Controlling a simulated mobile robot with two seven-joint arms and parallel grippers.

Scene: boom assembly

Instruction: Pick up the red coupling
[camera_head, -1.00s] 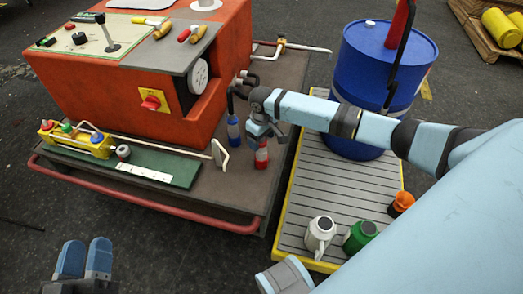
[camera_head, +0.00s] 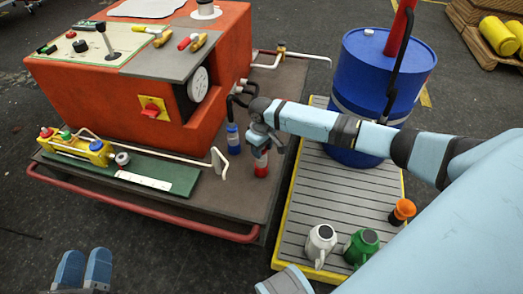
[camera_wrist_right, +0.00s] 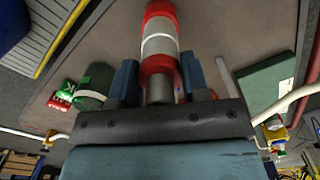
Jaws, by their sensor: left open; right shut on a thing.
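The red coupling (camera_head: 261,163), a red cylinder with a pale band, stands upright at the right side of the brown cart deck. My right gripper (camera_head: 260,136) is above it, shut on its upper end. In the right wrist view the coupling (camera_wrist_right: 160,45) shows red and white bands, and its grey end lies between the two fingers (camera_wrist_right: 158,85). I cannot tell whether its lower end touches the deck. My left gripper (camera_head: 84,270) is open and empty at the lower left, away from the cart.
A blue coupling (camera_head: 233,139) hangs from a black hose close left of my right gripper. The orange machine (camera_head: 110,95) stands behind. A blue drum (camera_head: 385,75), a white jug (camera_head: 320,243) and a green jug (camera_head: 361,247) stand on the slatted platform (camera_head: 335,200) to the right.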

